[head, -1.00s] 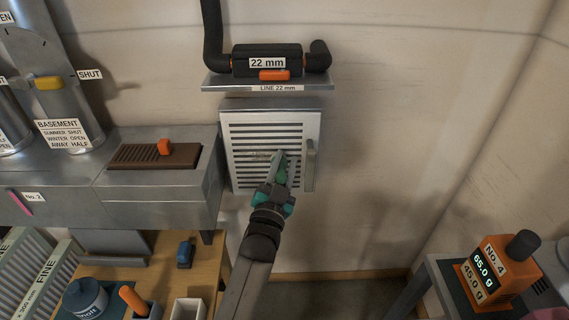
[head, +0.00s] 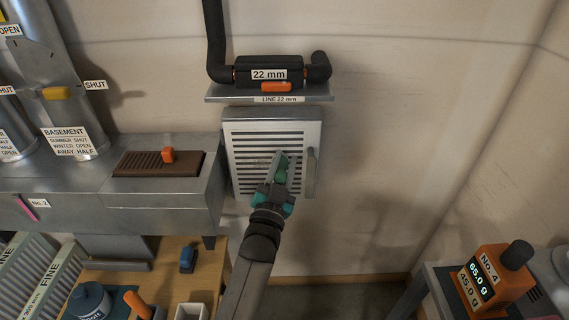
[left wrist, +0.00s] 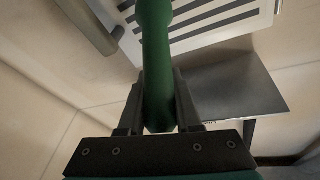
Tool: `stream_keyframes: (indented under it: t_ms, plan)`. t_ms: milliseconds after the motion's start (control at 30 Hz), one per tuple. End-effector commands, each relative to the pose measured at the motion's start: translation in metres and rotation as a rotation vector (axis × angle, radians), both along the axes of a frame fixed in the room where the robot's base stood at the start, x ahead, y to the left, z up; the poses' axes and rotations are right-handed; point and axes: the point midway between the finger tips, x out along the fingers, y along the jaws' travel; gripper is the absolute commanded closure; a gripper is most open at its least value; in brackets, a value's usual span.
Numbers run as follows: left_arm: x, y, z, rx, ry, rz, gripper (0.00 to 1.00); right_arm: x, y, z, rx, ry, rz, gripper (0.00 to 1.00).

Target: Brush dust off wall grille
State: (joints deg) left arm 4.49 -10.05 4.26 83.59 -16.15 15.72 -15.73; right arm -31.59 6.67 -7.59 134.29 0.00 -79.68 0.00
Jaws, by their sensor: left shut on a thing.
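The wall grille (head: 262,138) is a pale metal panel with dark horizontal slots, set below a pipe shelf. A faint brownish patch (head: 261,161) shows on its slats. My left gripper (head: 277,184) is in front of the grille's lower right part, shut on a green brush handle (head: 282,164). In the left wrist view the green handle (left wrist: 156,60) stands between the two fingers (left wrist: 158,95) and runs up toward the grille (left wrist: 225,22). The brush's bristles are not clearly visible, so I cannot tell whether they touch the slats. My right gripper is not in view.
A grey upright bar (head: 310,172) stands out at the grille's right edge. Above is a shelf (head: 225,96) with a black pipe section (head: 245,74). A metal duct unit (head: 185,205) is close on the left. An orange scale (head: 487,278) stands lower right. The right wall area is bare.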

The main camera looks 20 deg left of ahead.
Motion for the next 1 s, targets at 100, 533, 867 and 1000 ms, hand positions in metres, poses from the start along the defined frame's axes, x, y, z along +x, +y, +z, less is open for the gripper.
stream_keyframes:
  t_ms: [100, 533, 867, 1000]
  plan:
    - [0.001, -0.003, 0.001, -0.002, -0.006, 0.000, 1.00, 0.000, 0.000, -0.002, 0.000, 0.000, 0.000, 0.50]
    - [0.006, -0.021, -0.012, -0.004, -0.005, 0.000, 1.00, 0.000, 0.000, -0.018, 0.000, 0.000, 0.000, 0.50]
    - [0.006, -0.021, -0.011, -0.003, -0.005, 0.000, 1.00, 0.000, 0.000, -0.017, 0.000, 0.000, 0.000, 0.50]
    - [0.005, -0.017, -0.008, -0.003, -0.006, 0.000, 1.00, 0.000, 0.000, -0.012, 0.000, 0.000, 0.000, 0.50]
